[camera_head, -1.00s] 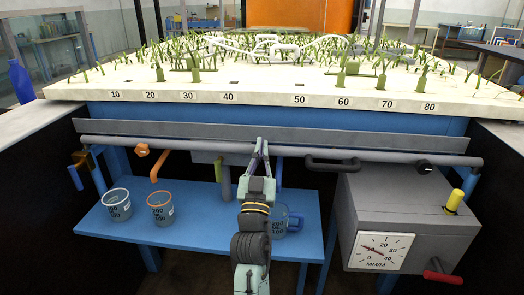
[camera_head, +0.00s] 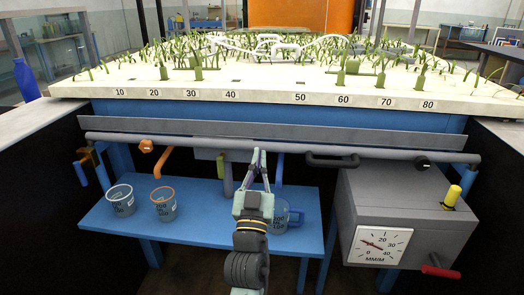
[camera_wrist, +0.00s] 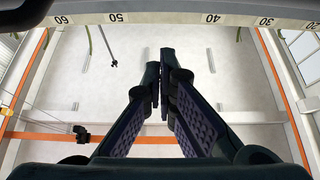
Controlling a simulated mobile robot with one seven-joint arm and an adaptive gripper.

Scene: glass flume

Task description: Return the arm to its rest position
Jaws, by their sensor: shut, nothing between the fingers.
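My gripper (camera_head: 258,155) points up in front of the grey rail (camera_head: 220,144), below the flume bed's front edge. Its two fingers meet at the tips and hold nothing. In the wrist view the gripper (camera_wrist: 163,95) shows its fingers converging, against what looks like the room's ceiling. My arm rises from the bottom of the head view and hides part of the blue-handled jug (camera_head: 283,215) on the shelf.
The sand bed (camera_head: 200,88) with green plants spans the top. A blue shelf (camera_head: 150,235) holds a white-rimmed cup (camera_head: 121,201) and an orange-rimmed cup (camera_head: 164,205). A grey box (camera_head: 410,215) with a dial (camera_head: 378,246) stands at right. A black handle (camera_head: 333,160) hangs by the rail.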

